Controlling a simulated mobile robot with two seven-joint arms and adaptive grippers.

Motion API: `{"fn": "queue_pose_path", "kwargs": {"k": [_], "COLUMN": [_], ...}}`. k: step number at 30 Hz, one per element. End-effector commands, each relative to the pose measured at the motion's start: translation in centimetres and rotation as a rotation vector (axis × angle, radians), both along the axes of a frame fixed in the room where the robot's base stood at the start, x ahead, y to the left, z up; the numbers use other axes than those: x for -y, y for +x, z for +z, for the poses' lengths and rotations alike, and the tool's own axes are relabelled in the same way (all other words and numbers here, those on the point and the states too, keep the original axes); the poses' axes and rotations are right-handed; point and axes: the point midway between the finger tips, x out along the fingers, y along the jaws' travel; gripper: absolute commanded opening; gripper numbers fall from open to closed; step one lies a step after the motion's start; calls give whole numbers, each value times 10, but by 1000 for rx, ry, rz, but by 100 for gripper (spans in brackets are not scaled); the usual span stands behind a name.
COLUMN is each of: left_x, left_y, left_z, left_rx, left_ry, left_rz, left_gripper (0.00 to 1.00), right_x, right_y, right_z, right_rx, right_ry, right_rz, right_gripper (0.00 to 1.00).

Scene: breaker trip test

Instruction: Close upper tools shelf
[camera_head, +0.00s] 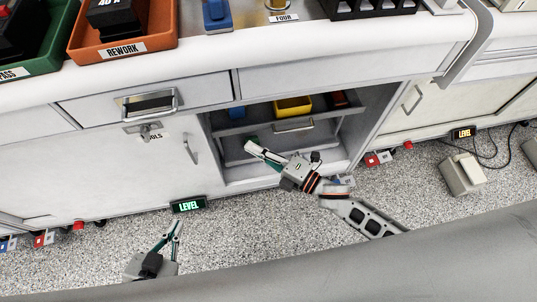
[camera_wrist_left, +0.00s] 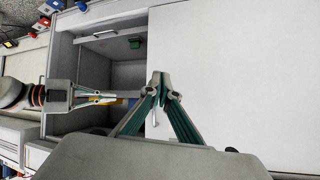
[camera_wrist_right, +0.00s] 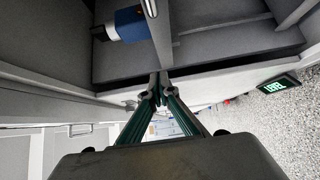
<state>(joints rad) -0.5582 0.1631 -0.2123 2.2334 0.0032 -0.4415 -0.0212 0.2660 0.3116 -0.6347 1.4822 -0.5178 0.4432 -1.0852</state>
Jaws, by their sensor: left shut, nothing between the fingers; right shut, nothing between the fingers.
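The upper tools shelf (camera_head: 265,124) is a grey pull-out tray in the open cabinet bay, with a bar handle (camera_head: 293,126) on its front. It carries a blue item (camera_head: 236,112), a yellow bin (camera_head: 293,105) and a red item (camera_head: 339,98). It appears drawn forward; how far is unclear. My right gripper (camera_head: 249,147) is shut and empty, below the shelf's front at the bay's left side. The right wrist view shows its closed tips (camera_wrist_right: 157,91) below a blue-and-black object (camera_wrist_right: 126,25). My left gripper (camera_head: 177,227) is shut and empty, low over the floor, left of the bay.
A lower shelf (camera_head: 236,155) sits under the upper one. A closed drawer (camera_head: 205,92) and a panel with a vertical handle (camera_head: 190,150) are to the left. A green LEVEL display (camera_head: 188,205) stands on the floor. The counter (camera_head: 225,48) overhangs the bay.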

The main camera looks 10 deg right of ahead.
Motion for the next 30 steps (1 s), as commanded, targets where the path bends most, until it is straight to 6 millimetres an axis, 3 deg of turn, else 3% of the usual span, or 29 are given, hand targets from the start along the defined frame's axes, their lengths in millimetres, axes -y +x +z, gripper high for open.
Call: {"fn": "queue_pose_path", "kwargs": {"k": [2,9,25,30], "left_x": [0,1,2,3], "left_y": [-1,-1,1,-5], "left_z": [-2,-4,0,-10], "left_rx": [-4,-5,2,-16], "left_ry": [-1,-2,-5,-7], "left_rz": [-1,-3,-4,-4], "left_gripper": [0,0,0,0], "right_x": [-12,-11,-11,-11], "right_y": [11,40,50,71], "right_z": [-1,-2,-1,-3], "right_rx": [-1,-2,-1,-2], "right_ry": [1,-1,0,-2], "right_rz": [0,0,-1,-1], "right_gripper": [0,0,0,0]}}
